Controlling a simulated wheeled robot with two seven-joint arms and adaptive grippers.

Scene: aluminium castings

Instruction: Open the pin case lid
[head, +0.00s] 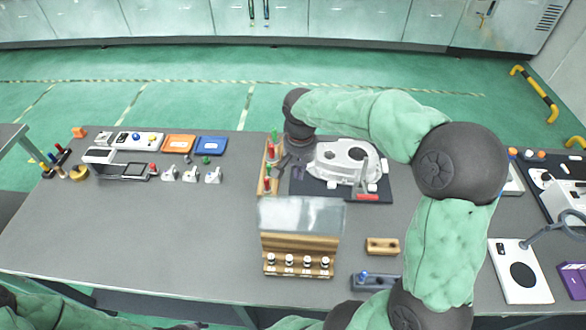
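A wooden case (300,243) stands near the front middle of the table, with a shiny grey, see-through-looking lid (301,215) lying over its top. Several white-topped knobs or pins line its front ledge. I take it for the pin case; the lid looks closed. My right gripper (290,166) is behind the case, pointing down beside a wooden rack (267,180) of red and green pins. Its dark fingers seem apart, with nothing seen between them. It is clear of the lid. My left gripper is out of view; only part of that arm shows at the bottom left.
A white casting (342,160) sits on a dark mat (374,194) right of my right gripper. A small wooden block (382,246) and a grey block with a blue knob (372,281) lie right of the case.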

